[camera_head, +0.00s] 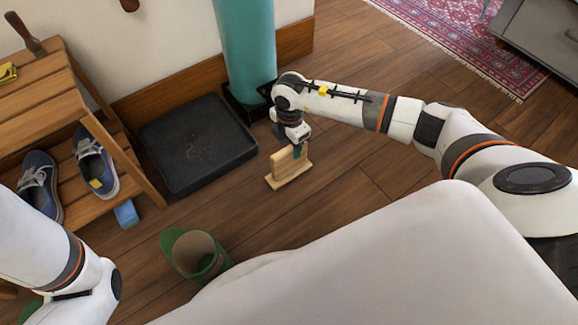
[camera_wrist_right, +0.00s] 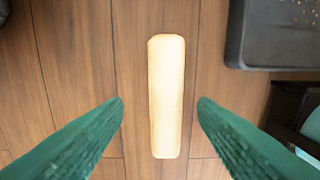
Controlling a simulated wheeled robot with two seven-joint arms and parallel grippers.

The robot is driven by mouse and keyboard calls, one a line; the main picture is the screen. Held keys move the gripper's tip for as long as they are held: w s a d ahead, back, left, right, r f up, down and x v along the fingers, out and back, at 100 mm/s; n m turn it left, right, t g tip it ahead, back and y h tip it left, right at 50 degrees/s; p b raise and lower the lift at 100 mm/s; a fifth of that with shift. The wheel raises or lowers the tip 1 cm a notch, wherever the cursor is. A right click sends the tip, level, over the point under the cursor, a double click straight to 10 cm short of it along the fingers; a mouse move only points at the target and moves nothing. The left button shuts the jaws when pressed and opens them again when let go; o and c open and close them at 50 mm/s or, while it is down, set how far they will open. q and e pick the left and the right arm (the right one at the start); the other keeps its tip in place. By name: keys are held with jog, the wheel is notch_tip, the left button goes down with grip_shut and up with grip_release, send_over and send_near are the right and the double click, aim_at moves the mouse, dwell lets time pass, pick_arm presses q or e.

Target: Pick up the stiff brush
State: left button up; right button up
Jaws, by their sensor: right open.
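The pale wooden object that I take for the stiff brush (camera_head: 288,172) sits on the floor, a flat base with an upright block on top. Its bristles cannot be seen. My right gripper (camera_head: 299,150) is just above it, pointing down. In the right wrist view the brush (camera_wrist_right: 166,95) is a long pale bar, seen from above. It lies between the two green fingers of the open gripper (camera_wrist_right: 160,103), with gaps on both sides. My left arm enters at the lower left of the head view; its gripper is not clearly seen.
A black tray (camera_head: 198,145) lies left of the brush, beside a teal cylinder (camera_head: 246,45) in a black base. A green boot-like container (camera_head: 196,254) stands nearer. A wooden rack (camera_head: 75,110) holds blue shoes (camera_head: 94,163). A blue block (camera_head: 126,213) lies beside it. Floor right of the brush is clear.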

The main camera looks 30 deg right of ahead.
aim_at(289, 149)
jog(key=f+b, duration=0.2)
jog(key=f, duration=0.1)
jog(key=f+b, duration=0.1)
jog(key=b, duration=0.1)
jog(key=shift+w+d+f, duration=0.1)
jog(key=shift+w+f, duration=0.2)
jog(key=shift+f, duration=0.1)
jog(key=shift+r, duration=0.1)
grip_shut()
